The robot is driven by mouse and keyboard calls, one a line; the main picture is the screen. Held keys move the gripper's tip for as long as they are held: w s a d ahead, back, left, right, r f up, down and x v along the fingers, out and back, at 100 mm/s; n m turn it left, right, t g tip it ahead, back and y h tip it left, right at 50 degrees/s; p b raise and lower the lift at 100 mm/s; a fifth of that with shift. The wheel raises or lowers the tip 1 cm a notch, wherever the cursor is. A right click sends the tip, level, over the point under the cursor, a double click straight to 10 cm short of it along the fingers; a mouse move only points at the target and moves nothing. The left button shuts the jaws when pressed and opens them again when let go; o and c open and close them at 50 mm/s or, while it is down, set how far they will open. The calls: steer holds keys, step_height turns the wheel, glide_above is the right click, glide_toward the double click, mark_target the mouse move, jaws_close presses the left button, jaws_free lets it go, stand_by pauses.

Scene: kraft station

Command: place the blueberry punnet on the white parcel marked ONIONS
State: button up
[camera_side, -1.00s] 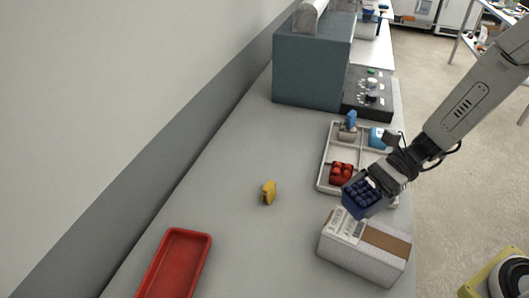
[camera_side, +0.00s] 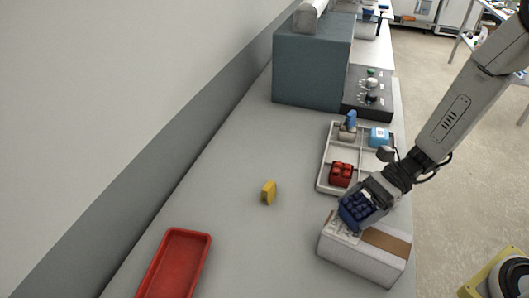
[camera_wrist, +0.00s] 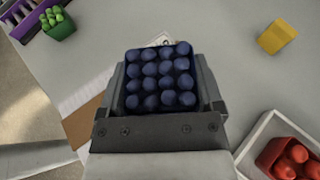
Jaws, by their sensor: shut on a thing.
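The blueberry punnet (camera_side: 356,211), a dark blue box of round berries, is in my gripper (camera_side: 362,200). In the wrist view the punnet (camera_wrist: 160,80) sits between the two jaws of my gripper (camera_wrist: 163,92), which are shut on it. The white parcel (camera_side: 362,262) with a brown band lies on the bench. The punnet is over the parcel's far left part and covers some of its label; I cannot tell whether they touch. In the wrist view part of the parcel (camera_wrist: 84,122) shows behind the gripper. The parcel's lettering is not readable.
A divided pale tray (camera_side: 325,172) beyond the parcel holds a red punnet (camera_side: 341,174), a light blue item (camera_side: 379,137) and others. A yellow block (camera_side: 268,192) and a red tray (camera_side: 176,262) are to the left. The bench between them is clear.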

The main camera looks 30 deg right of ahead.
steer(key=shift+f, duration=0.1)
steer(key=o, duration=1)
steer(key=shift+o, duration=0.2)
steer(key=shift+r, duration=0.2)
steer(key=v, duration=1.2)
steer(key=shift+f, duration=0.1)
